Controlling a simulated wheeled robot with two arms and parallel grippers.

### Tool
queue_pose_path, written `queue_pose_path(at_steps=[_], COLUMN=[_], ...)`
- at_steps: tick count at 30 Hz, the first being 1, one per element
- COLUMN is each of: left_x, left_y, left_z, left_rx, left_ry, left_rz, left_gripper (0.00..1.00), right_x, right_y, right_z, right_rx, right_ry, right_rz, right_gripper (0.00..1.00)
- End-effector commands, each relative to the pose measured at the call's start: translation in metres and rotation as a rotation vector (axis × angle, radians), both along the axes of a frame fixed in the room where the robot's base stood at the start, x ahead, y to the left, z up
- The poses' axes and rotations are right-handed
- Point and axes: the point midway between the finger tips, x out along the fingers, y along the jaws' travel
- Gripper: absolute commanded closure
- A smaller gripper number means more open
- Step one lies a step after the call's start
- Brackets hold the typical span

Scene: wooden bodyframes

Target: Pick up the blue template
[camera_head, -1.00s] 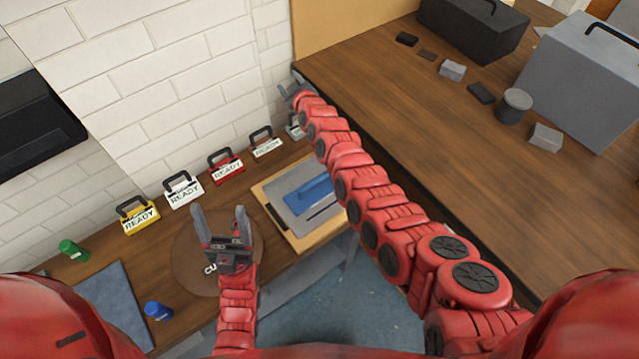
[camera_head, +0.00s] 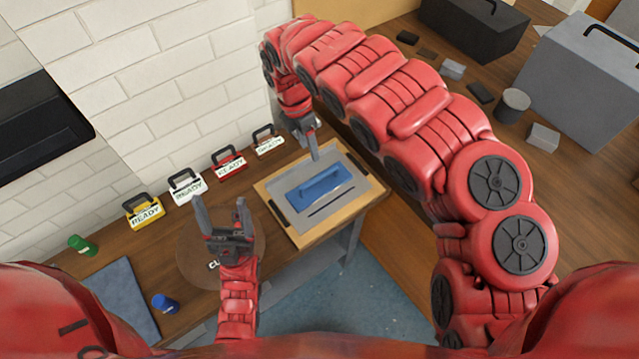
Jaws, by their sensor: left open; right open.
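The blue template (camera_head: 322,191) lies on a grey sheet on a wooden board with dark handles (camera_head: 298,238). It is a flat blue piece with a raised bar along it. My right gripper (camera_head: 312,150) points down just beyond the far edge of the template, at the board's back edge, open and apart from the template. One of its fingers is largely hidden. My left gripper (camera_head: 222,212) is open and empty over the round brown disc (camera_head: 188,262), left of the board.
A green cup (camera_head: 82,246), a blue cup (camera_head: 165,303) and a blue-grey mat (camera_head: 122,292) are at left. Toolboxes (camera_head: 590,80) and small blocks occupy the right bench.

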Motion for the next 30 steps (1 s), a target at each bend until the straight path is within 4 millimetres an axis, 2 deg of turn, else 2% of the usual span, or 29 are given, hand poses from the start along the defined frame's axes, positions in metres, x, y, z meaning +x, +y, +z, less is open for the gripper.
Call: queue_pose_path(at_steps=[1,3,6,9,15,22,30], left_x=[0.000,0.000,0.000,0.000,0.000,0.000,0.000], left_y=[0.000,0.000,0.000,0.000,0.000,0.000,0.000], left_z=[-0.007,-0.011,-0.029,-0.022,-0.011,-0.004,0.013], left_rx=[0.000,0.000,0.000,0.000,0.000,0.000,0.000], left_ry=[0.000,0.000,0.000,0.000,0.000,0.000,0.000], left_rz=[0.000,0.000,0.000,0.000,0.000,0.000,0.000], left_gripper=[0.27,0.27,0.27,0.27,0.27,0.27,0.27], right_x=[-0.002,-0.004,-0.005,-0.006,-0.005,-0.004,0.000], right_y=[0.000,-0.003,-0.006,-0.011,-0.014,-0.016,-0.024], right_z=[-0.015,-0.031,-0.058,-0.075,-0.092,-0.102,-0.131], right_rx=[0.000,-0.001,0.002,0.003,0.004,0.005,0.007], right_ry=[0.002,0.004,0.003,0.003,-0.001,-0.001,-0.003], right_rz=[0.001,0.002,0.000,-0.001,-0.001,-0.001,-0.001], right_gripper=[0.44,0.44,0.44,0.44,0.44,0.44,0.44])
